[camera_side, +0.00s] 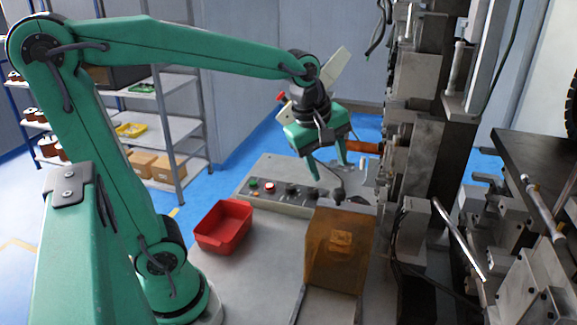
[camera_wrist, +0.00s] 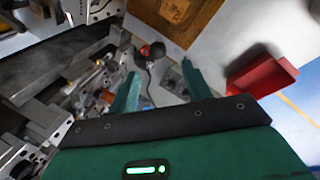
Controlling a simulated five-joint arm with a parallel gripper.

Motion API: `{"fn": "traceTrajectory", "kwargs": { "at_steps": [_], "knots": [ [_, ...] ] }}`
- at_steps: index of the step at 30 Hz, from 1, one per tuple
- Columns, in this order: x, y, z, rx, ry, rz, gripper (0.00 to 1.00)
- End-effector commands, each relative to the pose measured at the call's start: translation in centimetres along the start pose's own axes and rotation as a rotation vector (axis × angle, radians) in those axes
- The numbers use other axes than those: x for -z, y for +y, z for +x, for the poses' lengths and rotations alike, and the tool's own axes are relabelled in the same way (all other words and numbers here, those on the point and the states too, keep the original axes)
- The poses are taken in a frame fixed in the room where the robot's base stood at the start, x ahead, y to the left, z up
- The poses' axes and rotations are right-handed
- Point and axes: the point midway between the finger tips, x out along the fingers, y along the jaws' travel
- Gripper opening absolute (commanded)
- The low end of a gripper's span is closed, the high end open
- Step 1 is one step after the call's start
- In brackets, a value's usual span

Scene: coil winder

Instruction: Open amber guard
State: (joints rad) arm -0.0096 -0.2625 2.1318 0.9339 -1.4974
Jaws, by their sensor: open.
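The amber guard (camera_side: 336,265) is a brownish, see-through box-like cover at the front of the bench in the side view, with a small amber block (camera_side: 340,238) on its face. It appears lowered; I cannot tell for sure. In the wrist view the amber guard (camera_wrist: 194,27) is cut off by the top edge. My gripper (camera_side: 328,171) is open and empty, above the bench behind the guard and apart from it. In the wrist view my gripper (camera_wrist: 160,74) has its two fingers spread, with nothing between the tips.
A dark knob on a stalk (camera_side: 338,195) stands below my gripper, near a control panel (camera_side: 282,200) with buttons. A red bin (camera_side: 223,226) sits left of the guard. The winder machinery (camera_side: 420,170) crowds the right. Bare bench lies between bin and guard.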

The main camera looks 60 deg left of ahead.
Motion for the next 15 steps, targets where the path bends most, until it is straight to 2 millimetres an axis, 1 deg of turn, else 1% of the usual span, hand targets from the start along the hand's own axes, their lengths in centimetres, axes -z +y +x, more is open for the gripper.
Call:
{"fn": "traceTrajectory", "kwargs": {
  "at_steps": [4,11,15],
  "knots": [
    [0.05,0.42,0.26,0.007,0.0,-0.059,0.49],
    [0.05,0.46,0.37,0.007,0.0,-0.067,0.49],
    [0.04,0.41,0.93,0.01,0.0,-0.066,0.49]
  ]
}}
